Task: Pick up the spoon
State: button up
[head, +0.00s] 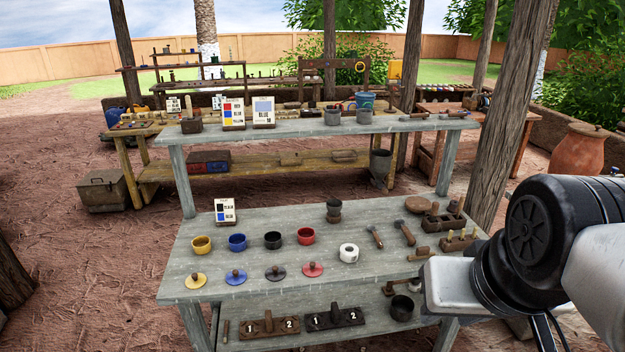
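I cannot make out a spoon for certain. Two small long-handled tools, a left one (375,237) and a right one (405,232), lie apart on the right part of the near grey table (200,240). They are too small to tell whether either is a spoon. My gripper (452,287) shows as a pale block at the end of my arm, over the table's right front corner, to the right of and nearer than these tools. Its fingers cannot be made out, and it hides part of the table corner.
A yellow cup (201,245), blue cup (237,242), black cup (273,240) and red cup (306,235) stand in a row, with lids in front. A wooden post (511,110) rises behind the table's right side.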

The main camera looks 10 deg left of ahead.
aim_at(370, 228)
jog(key=i+l, duration=0.2)
jog(key=i, duration=0.35)
jog(key=i+l, duration=0.25)
jog(key=i, duration=0.25)
jog(key=i+l, duration=0.2)
jog(key=i, duration=0.35)
